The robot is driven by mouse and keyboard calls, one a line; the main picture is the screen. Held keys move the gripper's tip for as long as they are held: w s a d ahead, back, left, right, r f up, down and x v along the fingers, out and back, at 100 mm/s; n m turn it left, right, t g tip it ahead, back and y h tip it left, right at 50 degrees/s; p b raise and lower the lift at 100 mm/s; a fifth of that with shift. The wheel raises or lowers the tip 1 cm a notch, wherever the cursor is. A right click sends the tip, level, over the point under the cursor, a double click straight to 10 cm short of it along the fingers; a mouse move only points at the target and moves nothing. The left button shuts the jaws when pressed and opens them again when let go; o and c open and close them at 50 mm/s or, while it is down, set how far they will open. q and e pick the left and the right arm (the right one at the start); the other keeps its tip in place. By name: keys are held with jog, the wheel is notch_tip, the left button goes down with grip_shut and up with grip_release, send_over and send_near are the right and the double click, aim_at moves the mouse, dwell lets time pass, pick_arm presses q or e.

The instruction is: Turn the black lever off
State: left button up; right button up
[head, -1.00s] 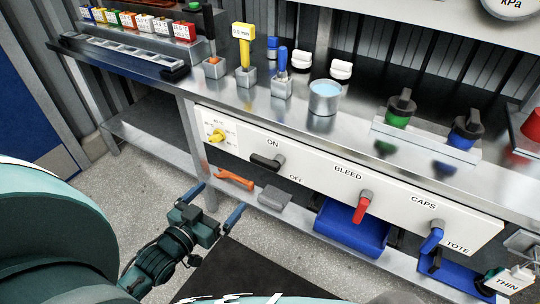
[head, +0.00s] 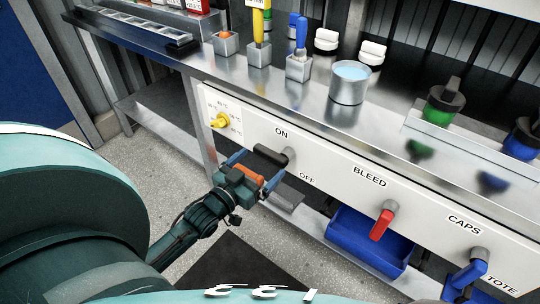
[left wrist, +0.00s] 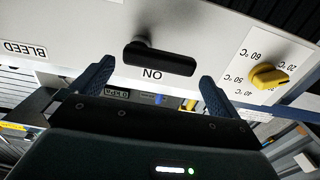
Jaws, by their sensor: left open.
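The black lever (head: 268,154) is on the white front panel below the counter. Its handle points left from a grey pivot, under the ON label (head: 281,132); the OFF label (head: 307,177) is to the lower right. My left gripper (head: 256,170) is open at the panel, just below and in front of the lever handle. In the left wrist view the lever (left wrist: 158,60) lies ahead of the gap between the two blue fingers of the gripper (left wrist: 154,84). No contact with the lever can be made out. My right gripper is not in view.
A yellow temperature knob (head: 220,120) is left of the lever. A red BLEED lever (head: 382,222) and a blue CAPS/TOTE lever (head: 466,276) are to the right. A blue bin (head: 345,240) sits on the lower shelf. A metal cup of liquid (head: 349,85) stands on the counter.

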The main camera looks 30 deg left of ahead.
aim_at(267, 158)
pick_arm(q)
jog(key=w, duration=0.5)
jog(key=shift+d, duration=0.25)
jog(key=c, duration=1)
